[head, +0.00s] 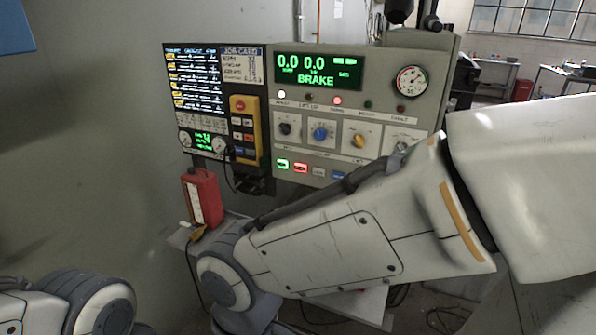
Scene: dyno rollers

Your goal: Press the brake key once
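A grey control panel (350,75) stands against the wall. Its green display (318,70) reads 0.0, 0.0 and BRAKE. Below its knobs is a row of small keys: green (283,164), red (301,168), grey (319,172) and blue (337,175). Their labels are too small to read, so I cannot tell which is the brake key. A yellow hand pendant (243,116) with a red button and several small keys hangs left of the panel. My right arm crosses in front of the panel's lower right. Part of my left arm shows at bottom left. Neither gripper is in view.
A dark checklist screen (195,82) and a job card (241,66) are left of the panel. A red can (202,198) stands on a small shelf (181,237) below. Cables hang under it.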

